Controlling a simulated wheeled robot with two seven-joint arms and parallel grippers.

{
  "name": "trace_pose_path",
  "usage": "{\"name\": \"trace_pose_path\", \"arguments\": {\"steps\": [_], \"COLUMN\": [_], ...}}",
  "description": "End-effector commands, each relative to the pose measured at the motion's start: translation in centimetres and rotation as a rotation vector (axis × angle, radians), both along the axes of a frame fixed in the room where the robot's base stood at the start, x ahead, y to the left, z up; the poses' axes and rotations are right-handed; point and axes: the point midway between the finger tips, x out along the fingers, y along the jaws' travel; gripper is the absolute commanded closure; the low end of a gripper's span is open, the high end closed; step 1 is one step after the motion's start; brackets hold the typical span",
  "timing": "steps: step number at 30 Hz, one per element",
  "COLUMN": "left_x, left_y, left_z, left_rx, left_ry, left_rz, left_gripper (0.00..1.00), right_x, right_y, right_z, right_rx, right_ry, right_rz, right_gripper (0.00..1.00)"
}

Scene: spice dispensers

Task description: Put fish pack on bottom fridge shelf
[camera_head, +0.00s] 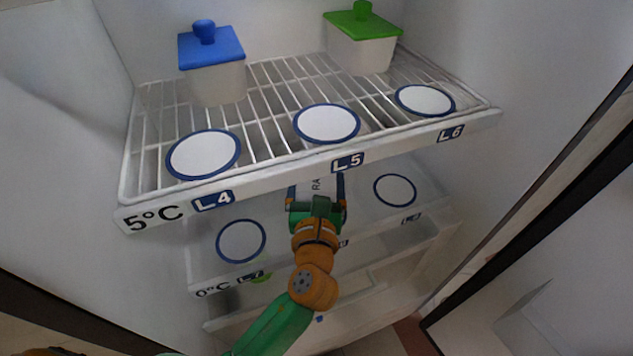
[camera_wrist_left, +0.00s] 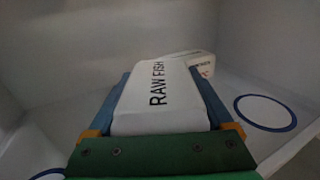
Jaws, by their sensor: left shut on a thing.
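The fish pack (camera_wrist_left: 158,98), a white block marked RAW FISH, sits between the blue fingers of my left gripper (camera_wrist_left: 163,92), which is shut on it. In the head view the fish pack (camera_head: 317,187) shows just under the front edge of the upper shelf, with my left gripper (camera_head: 317,203) around its near end. It is over the middle of the lower shelf marked 0°C (camera_head: 215,281); I cannot tell whether it touches that shelf. My right gripper is not in view.
The upper wire shelf, 5°C (camera_head: 300,157), holds a blue-lidded box (camera_head: 217,83) and a green-lidded box (camera_head: 361,53). Blue-ringed circles on the lower shelf, left (camera_head: 241,241) and right (camera_head: 395,189), are bare. Another white labelled pack (camera_wrist_left: 202,63) stands behind the fish pack.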

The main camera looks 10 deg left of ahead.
Motion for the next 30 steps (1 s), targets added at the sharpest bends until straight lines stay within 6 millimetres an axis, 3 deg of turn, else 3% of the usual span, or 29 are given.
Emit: {"name": "trace_pose_path", "arguments": {"steps": [2,9,20,21,22,30], "left_x": [0.8,1.0,1.0,1.0,1.0,1.0], "left_y": [0.2,0.2,0.2,0.2,0.2,0.2], "left_z": [0.0,-3.7,-3.8,-3.8,-3.8,-3.4], "left_rx": [-0.001,-0.001,0.001,0.000,-0.001,-0.001], "left_ry": [-0.002,0.001,0.001,0.003,0.003,0.002], "left_rz": [0.001,-0.001,0.000,0.000,0.000,0.000], "left_gripper": [1.00,1.00,1.00,0.04,0.00,0.00], "right_x": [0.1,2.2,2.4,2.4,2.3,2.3], "right_y": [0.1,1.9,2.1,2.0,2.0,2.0], "right_z": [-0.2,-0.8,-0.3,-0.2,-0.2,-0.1], "right_rx": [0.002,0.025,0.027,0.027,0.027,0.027], "right_ry": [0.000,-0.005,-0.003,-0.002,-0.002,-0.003], "right_rz": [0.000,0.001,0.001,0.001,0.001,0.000], "right_gripper": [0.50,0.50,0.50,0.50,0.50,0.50]}}
